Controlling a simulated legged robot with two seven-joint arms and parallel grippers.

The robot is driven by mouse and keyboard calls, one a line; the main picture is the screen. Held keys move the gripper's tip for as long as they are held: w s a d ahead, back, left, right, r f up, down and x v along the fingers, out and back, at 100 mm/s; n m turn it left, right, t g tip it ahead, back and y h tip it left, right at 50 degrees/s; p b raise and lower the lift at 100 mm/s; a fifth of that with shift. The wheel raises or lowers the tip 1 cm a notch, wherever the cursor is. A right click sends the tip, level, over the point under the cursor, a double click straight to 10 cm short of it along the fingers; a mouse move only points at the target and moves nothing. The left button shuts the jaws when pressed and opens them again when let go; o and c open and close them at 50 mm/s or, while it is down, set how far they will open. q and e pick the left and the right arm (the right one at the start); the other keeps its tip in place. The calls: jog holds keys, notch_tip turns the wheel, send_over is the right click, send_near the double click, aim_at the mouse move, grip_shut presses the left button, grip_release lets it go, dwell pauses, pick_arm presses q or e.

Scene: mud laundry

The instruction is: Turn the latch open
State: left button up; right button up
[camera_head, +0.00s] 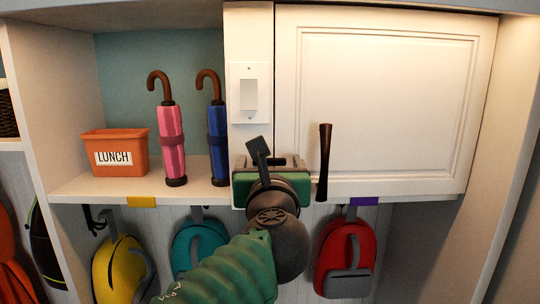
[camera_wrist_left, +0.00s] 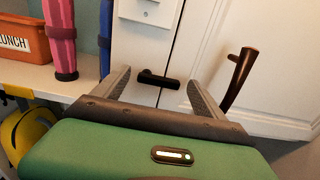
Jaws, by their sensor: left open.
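The latch (camera_wrist_left: 160,79) is a small black bar with a pivot at its left end. In the left wrist view it lies nearly level across the seam between the white post and the white cabinet door (camera_head: 385,105). My left gripper (camera_head: 272,168) is in front of the door's lower left corner. Its two grey fingers, also in the left wrist view (camera_wrist_left: 158,88), are open, with the latch seen between them; whether they touch it I cannot tell. In the head view the gripper mostly hides the latch. My right gripper is not in view.
A dark brown door handle (camera_head: 324,160) stands just right of my left gripper. A light switch (camera_head: 249,93) is above it. Pink (camera_head: 171,142) and blue (camera_head: 218,145) umbrellas and an orange lunch bin (camera_head: 115,153) stand on the left shelf. Backpacks hang below.

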pick_arm(q)
jog(key=c, duration=1.4)
jog(key=shift+n, duration=0.3)
jog(key=n+b, duration=0.2)
jog(key=shift+a+r+n, duration=0.1)
jog(key=shift+a+n, duration=0.05)
jog(key=shift+n, duration=0.15)
jog(key=shift+w+a+r+n+b, duration=0.15)
jog(key=shift+a+n+b, duration=0.2)
jog(key=shift+n+b, duration=1.45)
jog(key=shift+s+a+r+n+b, duration=0.15)
jog(key=shift+a+n+b, duration=0.35)
jog(key=shift+n, duration=2.55)
jog(key=shift+w+a+r+n+b, duration=0.2)
jog(key=shift+n+b, duration=1)
jog(key=shift+n, duration=1.25)
jog(key=shift+s, duration=0.1)
